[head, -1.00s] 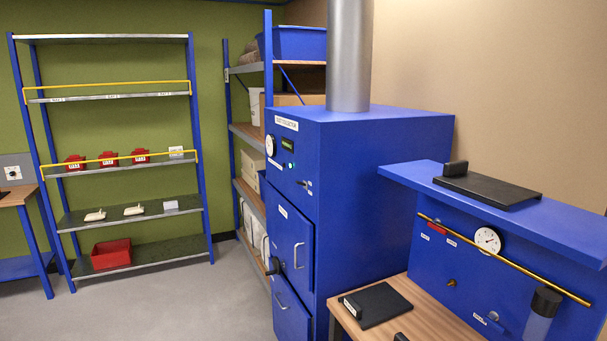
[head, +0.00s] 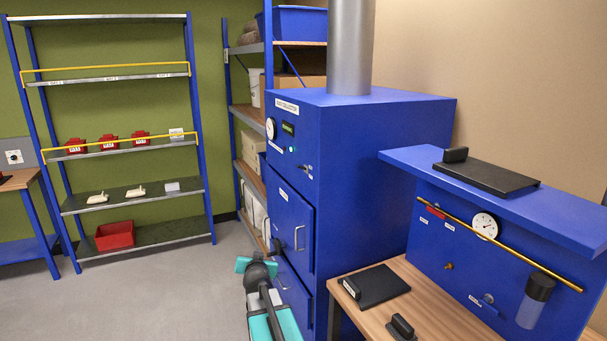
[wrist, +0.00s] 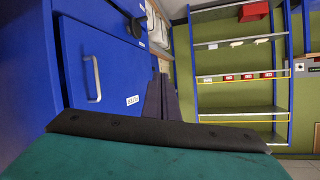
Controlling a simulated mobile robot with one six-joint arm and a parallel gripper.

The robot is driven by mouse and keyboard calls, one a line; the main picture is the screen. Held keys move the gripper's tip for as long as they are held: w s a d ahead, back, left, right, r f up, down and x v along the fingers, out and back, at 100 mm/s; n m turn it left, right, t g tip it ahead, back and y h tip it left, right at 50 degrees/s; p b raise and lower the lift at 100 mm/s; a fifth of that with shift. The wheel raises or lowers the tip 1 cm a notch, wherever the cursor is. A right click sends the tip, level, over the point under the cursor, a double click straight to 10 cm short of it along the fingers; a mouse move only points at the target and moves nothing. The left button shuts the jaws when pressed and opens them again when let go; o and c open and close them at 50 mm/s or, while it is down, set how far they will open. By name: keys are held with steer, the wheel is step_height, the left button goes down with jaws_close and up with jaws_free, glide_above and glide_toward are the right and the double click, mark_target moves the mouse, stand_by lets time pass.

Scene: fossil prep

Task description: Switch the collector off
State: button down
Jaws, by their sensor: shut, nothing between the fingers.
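The dust collector (head: 365,160) is a tall blue cabinet with a silver duct on top. My teal and grey arm shows low in front of the cabinet in the head view, below the switch. My gripper (wrist: 162,100) shows in the wrist view as two dark fingers close together, with nothing between them, near the cabinet's door. The switch is not clear in the wrist view.
The cabinet doors have protruding handles (head: 299,238) and a dark knob. A wooden bench (head: 425,308) with black pads and a blue gauge panel (head: 500,250) stands at right. Shelving (head: 130,200) stands at back left. The floor (head: 180,290) at left is clear.

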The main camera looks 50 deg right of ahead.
steer(key=s+d+r+m+t+h, duration=0.2)
steer(key=s+d+r+t+h, duration=0.15)
steer(key=d+r, duration=0.95)
steer(key=n+t, duration=0.1)
steer(key=t, duration=0.4)
glide_toward(301, 168)
step_height(301, 168, up, 2)
steer(key=s, duration=0.2)
steer(key=shift+s+a+g+y, duration=0.2)
steer(key=shift+a+g+y, duration=0.05)
steer(key=shift+a+y, duration=0.2)
steer(key=shift+w+d, duration=0.1)
steer(key=p+x, duration=0.3)
steer(key=x, duration=0.6)
steer(key=shift+w+d, duration=0.2)
steer(key=shift+w, duration=0.15)
